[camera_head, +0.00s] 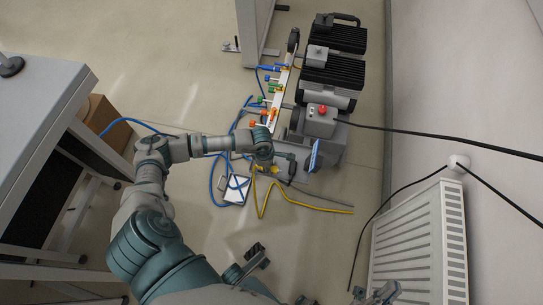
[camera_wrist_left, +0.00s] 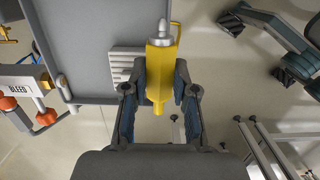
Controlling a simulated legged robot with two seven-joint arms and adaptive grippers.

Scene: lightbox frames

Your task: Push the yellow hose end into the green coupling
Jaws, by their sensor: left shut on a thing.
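My left gripper (camera_wrist_left: 158,78) is shut on the yellow hose end (camera_wrist_left: 161,68), one finger on each side. The pale tip of the hose end points away from the wrist. In the head view, my left gripper (camera_head: 285,162) is beside the pump unit, and the yellow hose (camera_head: 262,200) trails on the floor below it. The green coupling (camera_head: 261,100) looks to be on the rail, above and left of the gripper and clear of it; it is very small there. My right gripper (camera_head: 375,293) is at the bottom edge, too small to read.
The rail (camera_head: 285,80) carries blue and orange fittings too. Black pumps (camera_head: 334,70) and a box with a red knob (camera_head: 320,120) stand right of it. A radiator (camera_head: 420,245) is at the right.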

